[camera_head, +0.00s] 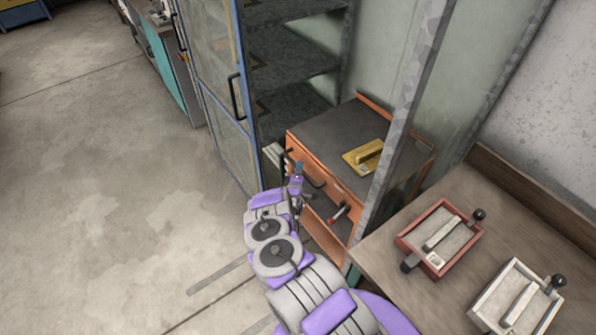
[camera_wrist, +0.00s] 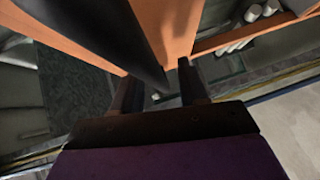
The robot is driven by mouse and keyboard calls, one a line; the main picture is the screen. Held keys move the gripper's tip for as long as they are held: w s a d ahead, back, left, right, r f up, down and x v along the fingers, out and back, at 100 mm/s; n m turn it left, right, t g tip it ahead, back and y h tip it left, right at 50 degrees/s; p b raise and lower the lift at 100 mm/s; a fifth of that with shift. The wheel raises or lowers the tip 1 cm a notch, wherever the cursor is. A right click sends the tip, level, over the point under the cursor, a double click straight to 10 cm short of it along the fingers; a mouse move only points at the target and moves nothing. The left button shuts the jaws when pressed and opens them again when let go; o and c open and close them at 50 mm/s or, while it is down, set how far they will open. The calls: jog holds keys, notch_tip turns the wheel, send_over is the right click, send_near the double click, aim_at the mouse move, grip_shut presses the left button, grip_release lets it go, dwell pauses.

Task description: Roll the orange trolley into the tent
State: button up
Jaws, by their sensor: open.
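The orange trolley (camera_head: 312,158) stands at the right of centre in the head view, with a dark grey top and an open lower shelf. Its orange side fills the upper middle of the wrist view (camera_wrist: 178,28). My gripper (camera_head: 298,170) is close to its front face, near a black handle. In the wrist view my open fingers (camera_wrist: 158,74) point at the trolley, and a dark bar (camera_wrist: 125,38) runs down towards the gap between them. I cannot tell whether it touches them. I cannot identify the tent for certain; a blue-framed enclosure door (camera_head: 228,90) stands left of the trolley.
A yellow tool (camera_head: 364,156) lies on the trolley top. Dark shelves (camera_head: 290,55) are behind. A metal post (camera_head: 405,110) rises in front of the trolley's right part. A bench (camera_head: 400,270) with two framed moulds is at right. Concrete floor (camera_head: 90,190) at left is clear.

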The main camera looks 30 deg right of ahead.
jog(key=p+v, duration=0.2)
jog(key=v, duration=1.5)
jog(key=shift+a, duration=0.25)
